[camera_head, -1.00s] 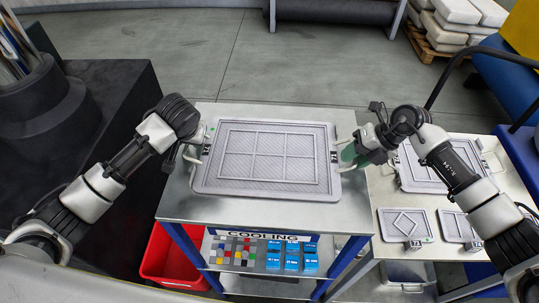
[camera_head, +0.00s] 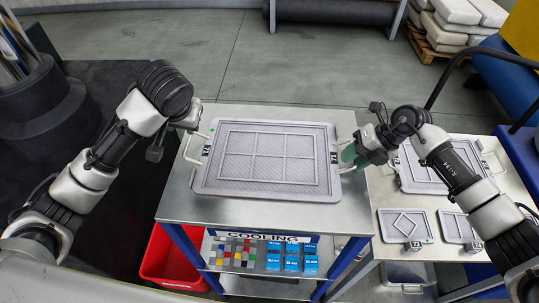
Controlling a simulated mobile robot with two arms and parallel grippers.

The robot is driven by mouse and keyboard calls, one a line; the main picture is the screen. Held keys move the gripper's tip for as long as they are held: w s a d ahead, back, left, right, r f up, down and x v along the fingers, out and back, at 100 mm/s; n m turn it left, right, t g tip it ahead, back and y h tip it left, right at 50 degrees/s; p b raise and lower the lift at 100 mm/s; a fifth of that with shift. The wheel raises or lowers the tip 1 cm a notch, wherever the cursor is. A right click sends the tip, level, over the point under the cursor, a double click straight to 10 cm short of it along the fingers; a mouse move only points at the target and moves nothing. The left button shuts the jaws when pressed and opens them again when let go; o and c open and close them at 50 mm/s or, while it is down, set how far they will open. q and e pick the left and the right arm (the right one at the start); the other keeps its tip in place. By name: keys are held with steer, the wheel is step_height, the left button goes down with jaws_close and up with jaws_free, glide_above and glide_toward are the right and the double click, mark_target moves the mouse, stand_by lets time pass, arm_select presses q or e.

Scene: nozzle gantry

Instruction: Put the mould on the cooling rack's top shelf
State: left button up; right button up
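The grey mould (camera_head: 265,160), a flat rectangular tray with a raised grid and a bar handle on each short side, lies flat on the metal top shelf (camera_head: 270,212) of the cooling rack. My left gripper (camera_head: 191,127) is just above and behind the mould's left handle (camera_head: 192,148), apart from it; its fingers are mostly hidden by the wrist. My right gripper (camera_head: 353,155) is at the mould's right handle, with a green part showing beside it. The wrist hides its fingertips, so its grip is unclear.
A table (camera_head: 378,195) at the right holds another large mould (camera_head: 428,170) and smaller ones. A red bin (camera_head: 165,262) stands below left. Blue boxes (camera_head: 292,256) sit on the rack's lower shelf.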

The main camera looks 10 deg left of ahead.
steer(key=v, duration=1.2)
steer(key=shift+a, duration=0.1)
